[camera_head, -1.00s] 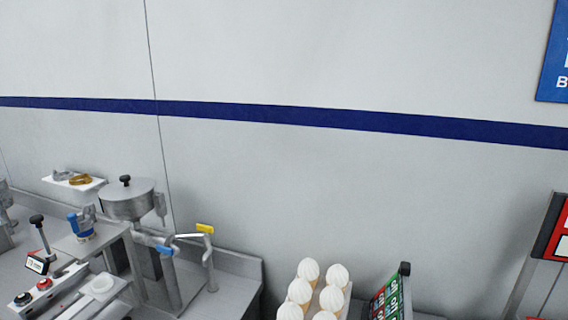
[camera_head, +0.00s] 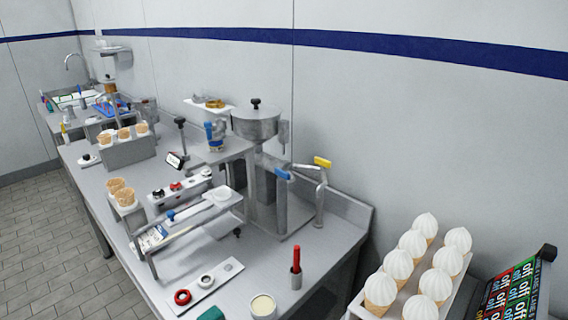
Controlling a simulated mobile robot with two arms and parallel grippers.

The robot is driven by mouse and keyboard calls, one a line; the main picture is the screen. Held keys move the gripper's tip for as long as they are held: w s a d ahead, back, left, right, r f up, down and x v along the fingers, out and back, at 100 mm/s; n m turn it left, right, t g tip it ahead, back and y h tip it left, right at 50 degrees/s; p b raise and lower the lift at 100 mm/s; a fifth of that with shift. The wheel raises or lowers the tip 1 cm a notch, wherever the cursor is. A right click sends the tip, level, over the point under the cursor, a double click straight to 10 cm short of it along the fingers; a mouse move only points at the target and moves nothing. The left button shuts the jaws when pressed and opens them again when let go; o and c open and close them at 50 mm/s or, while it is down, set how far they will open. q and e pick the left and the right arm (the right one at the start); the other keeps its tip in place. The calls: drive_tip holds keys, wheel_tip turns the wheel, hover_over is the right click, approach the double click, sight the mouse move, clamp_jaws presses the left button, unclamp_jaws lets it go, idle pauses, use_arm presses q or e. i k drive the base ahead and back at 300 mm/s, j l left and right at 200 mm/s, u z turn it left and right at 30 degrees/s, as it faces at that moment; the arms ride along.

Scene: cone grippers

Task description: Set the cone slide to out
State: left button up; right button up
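No part labelled as the cone slide can be read at this size. A metal rail unit (camera_head: 187,230) on the steel counter has a small blue knob (camera_head: 171,216) and a white round piece (camera_head: 222,193) near its right end; I cannot tell whether this is the slide or how it is set. Behind it stands a control bar (camera_head: 180,191) with black and red knobs. Left of it, a holder (camera_head: 127,203) carries two empty cones (camera_head: 119,188). Neither of my grippers is in view.
The steel counter (camera_head: 90,188) runs along the wall. A metal hopper (camera_head: 256,124) with blue and yellow levers stands behind. A red-handled tool (camera_head: 296,262), a cream tub (camera_head: 262,307) and a tray of filled cones (camera_head: 411,255) are nearer. Tiled floor (camera_head: 40,240) lies open at left.

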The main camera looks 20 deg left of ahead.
sight(202, 203)
drive_tip(key=u, duration=1.25)
